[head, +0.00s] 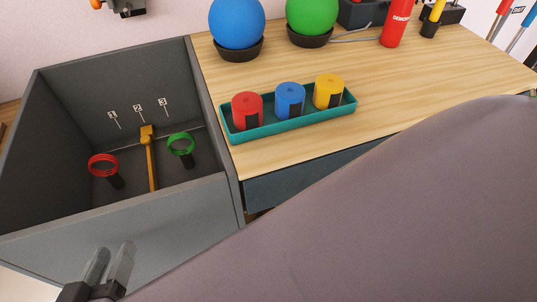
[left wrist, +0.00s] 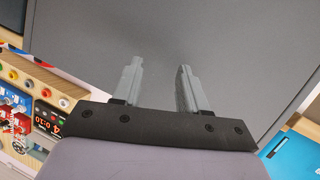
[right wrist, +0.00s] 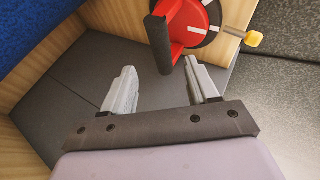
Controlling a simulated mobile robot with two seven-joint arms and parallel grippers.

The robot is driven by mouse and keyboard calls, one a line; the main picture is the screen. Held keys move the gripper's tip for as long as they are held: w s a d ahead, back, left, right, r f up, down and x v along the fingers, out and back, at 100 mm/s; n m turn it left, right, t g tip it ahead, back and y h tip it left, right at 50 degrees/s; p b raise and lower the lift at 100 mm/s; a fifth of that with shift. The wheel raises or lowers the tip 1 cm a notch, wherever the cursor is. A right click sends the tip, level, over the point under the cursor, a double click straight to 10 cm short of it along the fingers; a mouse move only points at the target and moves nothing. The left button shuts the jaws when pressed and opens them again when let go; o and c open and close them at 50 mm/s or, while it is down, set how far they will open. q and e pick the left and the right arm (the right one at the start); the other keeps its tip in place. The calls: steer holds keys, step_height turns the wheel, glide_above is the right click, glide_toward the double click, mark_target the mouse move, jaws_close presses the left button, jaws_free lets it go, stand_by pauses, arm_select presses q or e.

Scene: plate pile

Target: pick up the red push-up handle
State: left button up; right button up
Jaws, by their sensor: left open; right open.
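In the right wrist view, a red round piece with white marks (right wrist: 205,22) and a black bar (right wrist: 159,45) on a red stem is at the top. It looks like the red push-up handle, though part is cut off by the frame edge. My right gripper (right wrist: 159,68) is open and empty, with the black bar beyond its fingertips, apart from them. My left gripper (head: 114,250) is open and empty, in front of the grey box; the left wrist view shows its fingers (left wrist: 158,68) before a plain grey surface. I see no clear push-up handle in the head view.
The grey open box (head: 150,232) holds red (head: 103,165) and green (head: 181,143) coils with black handles. A teal tray (head: 300,125) with red, blue and yellow cylinders stands on the wooden table (head: 400,120). A yellow knob (right wrist: 253,39) sits beside the red piece.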

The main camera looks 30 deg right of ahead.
steer(key=b+x, duration=0.3)
steer(key=x, duration=0.1)
steer(key=shift+a+f, duration=0.1)
steer(key=shift+f, duration=0.3)
steer(key=shift+w+a+f+b, duration=0.2)
steer(key=shift+w+f+b, duration=0.2)
steer(key=shift+b, duration=0.1)
arm_select(q)
steer(key=shift+s+a+r+m+t+y, duration=0.1)
steer(key=shift+s+a+m+t+y, duration=0.15)
steer(key=shift+a+m+t, duration=0.25)
steer(key=shift+s+a+m+t+y, duration=0.2)
steer(key=shift+a+m+t, duration=0.1)
steer(key=shift+a+t, duration=0.3)
arm_select(e)
steer(key=shift+r, duration=0.1)
arm_select(q)
steer(key=shift+a, duration=0.1)
arm_select(e)
jaws_close()
steer(key=shift+w+r, duration=0.1)
